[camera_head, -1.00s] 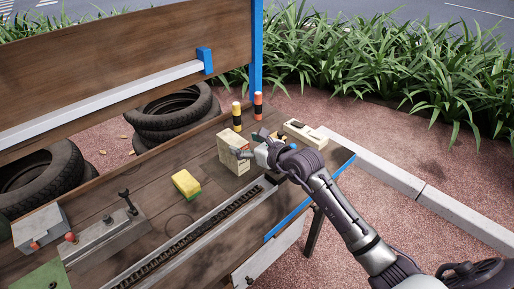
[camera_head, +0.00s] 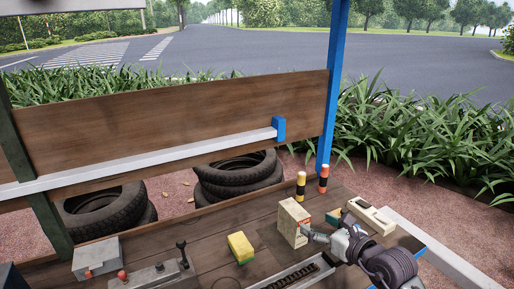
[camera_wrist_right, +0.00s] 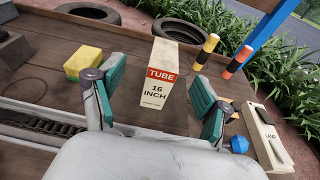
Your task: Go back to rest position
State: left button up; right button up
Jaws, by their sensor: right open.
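My right gripper (camera_head: 322,225) is open and empty above the workbench, just to the right of the cream tube box (camera_head: 293,222) in the head view. In the right wrist view, its two teal-padded fingers (camera_wrist_right: 150,82) are spread wide. The box, marked "TUBE 16 INCH" (camera_wrist_right: 158,80), stands upright beyond them and shows in the gap between them. I cannot tell whether a finger touches the box. My left gripper is in neither view.
A blue post (camera_head: 335,95) rises behind. Tyres (camera_head: 238,172) lie beyond the bench.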

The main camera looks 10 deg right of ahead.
jog(key=s+a+r+m+t+y, duration=0.4)
jog(key=s+r+m+t, duration=0.15)
jog(key=r, duration=0.25)
jog(key=s+d+r+m+t+h, duration=0.2)
jog(key=d+m+t+h, duration=0.15)
jog(key=m+h, duration=0.6)
jog(key=s+d+f+m+g+h, duration=0.35)
jog(key=f+m, duration=0.25)
jog(key=m, duration=0.3)
jog(key=s+d+f+m+g+h, duration=0.2)
jog(key=d+f+m+g+h, duration=0.25)
jog(key=m, duration=0.45)
jog(key=s+a+f+m+g+y, duration=0.2)
jog(key=s+a+f+g+y, duration=0.3)
jog(key=s+f, duration=0.4)
jog(key=s+a+f+m+g+y, duration=0.3)
jog(key=s+a+f+g, duration=0.25)
jog(key=s+f, duration=0.3)
notch_tip(320, 180, down, 25)
jog(key=s+g, duration=0.2)
jog(key=s+d+f+g, duration=0.1)
jog(key=s+d+f, duration=0.2)
jog(key=s+f, duration=1.4)
jog(key=shift+s+d+n, duration=0.15)
jog(key=shift+s+n, duration=0.1)
jog(key=shift+n, duration=0.05)
